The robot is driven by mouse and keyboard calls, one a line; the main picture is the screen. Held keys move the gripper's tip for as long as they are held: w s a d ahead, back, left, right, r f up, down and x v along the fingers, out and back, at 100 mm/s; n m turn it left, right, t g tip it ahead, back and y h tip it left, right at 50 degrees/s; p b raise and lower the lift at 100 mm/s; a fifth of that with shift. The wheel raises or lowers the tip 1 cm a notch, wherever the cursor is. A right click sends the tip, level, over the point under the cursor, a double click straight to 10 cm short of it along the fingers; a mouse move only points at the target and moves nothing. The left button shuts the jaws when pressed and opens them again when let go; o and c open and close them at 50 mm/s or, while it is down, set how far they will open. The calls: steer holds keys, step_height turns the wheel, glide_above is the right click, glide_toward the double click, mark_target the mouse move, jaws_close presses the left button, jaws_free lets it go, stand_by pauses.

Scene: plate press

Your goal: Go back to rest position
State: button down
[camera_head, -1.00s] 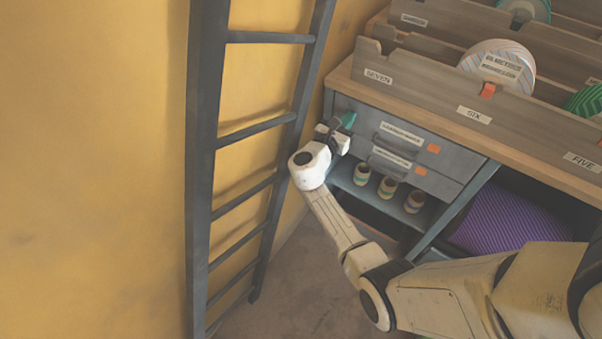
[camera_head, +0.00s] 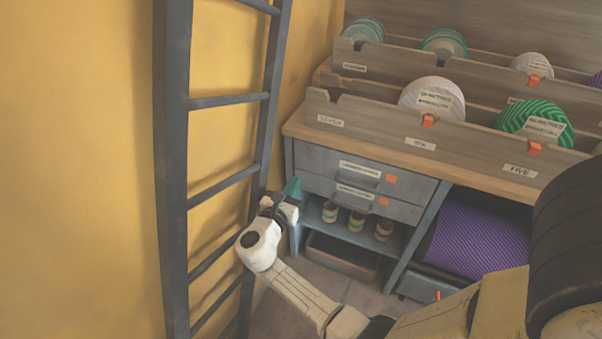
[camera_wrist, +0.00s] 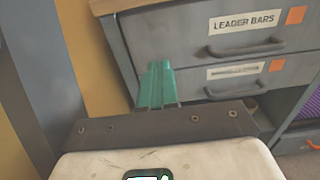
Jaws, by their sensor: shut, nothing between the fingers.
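My gripper (camera_head: 292,187) has green fingers and sits at the left front corner of the grey cabinet, beside the dark ladder. Its fingers also show in the wrist view (camera_wrist: 157,86), closed together with nothing between them. They point toward the cabinet's left edge and the drawer fronts. From the head view I cannot tell whether the fingers touch the cabinet.
The dark ladder (camera_head: 174,170) leans along the yellow wall (camera_head: 75,170) at left. The cabinet has two closed drawers (camera_head: 355,170), several striped cups (camera_head: 357,222) on a shelf, and a purple roll (camera_head: 472,238) at right. Disc racks (camera_head: 375,120) stand on the wooden top.

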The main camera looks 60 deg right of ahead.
steer(key=shift+s+a, duration=0.1)
steer(key=shift+a, duration=1.95)
steer(key=s+a+m+g+y+p, duration=0.1)
steer(key=s+a+m+y+p, duration=0.4)
steer(key=s+m+y+p, duration=0.55)
steer(key=s+a+r+m+y, duration=0.2)
steer(key=s+a+m+y, duration=0.1)
steer(key=a, duration=0.4)
steer(key=s+a+r+m+t+y+p, duration=0.1)
steer(key=s+a+r+m+y, duration=0.2)
steer(key=a, duration=0.5)
steer(key=shift+s+a+r+m+y, duration=0.2)
steer(key=shift+s+m+y, duration=0.5)
steer(key=shift+m, duration=0.45)
steer(key=shift+s, duration=0.1)
